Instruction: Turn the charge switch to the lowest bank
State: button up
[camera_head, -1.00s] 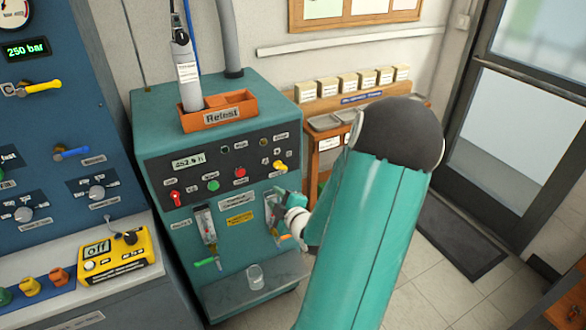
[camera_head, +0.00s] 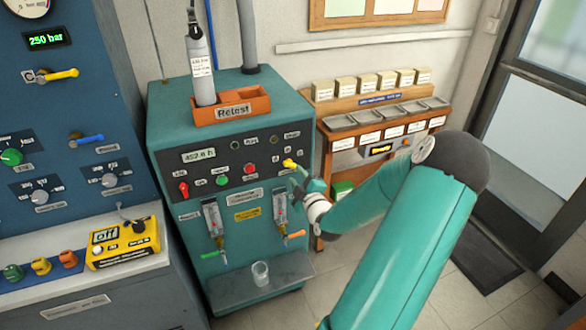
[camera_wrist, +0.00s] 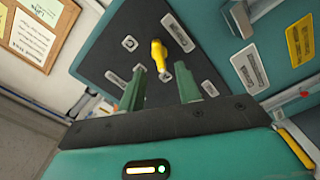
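A yellow knob (camera_head: 290,164), which looks like the charge switch, sits at the right end of the dark control panel (camera_head: 235,165) on the teal bench. Several small labels surround it, too small to read. In the wrist view the yellow knob (camera_wrist: 172,35) points out from the panel, slightly tilted, just beyond the fingertips. My gripper (camera_head: 304,182) is just below and right of the knob in the head view. In the wrist view my gripper (camera_wrist: 160,78) has its two green fingers apart, with nothing between them. The fingers appear apart from the knob.
A red knob (camera_head: 183,190), a green button (camera_head: 222,181) and a red button (camera_head: 249,169) share the panel. Below are two gauges with green (camera_head: 214,255) and orange (camera_head: 294,235) handles, and a glass (camera_head: 260,273) on a ledge. An orange holder (camera_head: 231,106) with a cylinder stands on top.

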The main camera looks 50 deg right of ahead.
aim_at(291, 167)
jog(key=x, duration=0.5)
jog(key=shift+w+d, duration=0.1)
jog(key=shift+d, duration=0.05)
grip_shut()
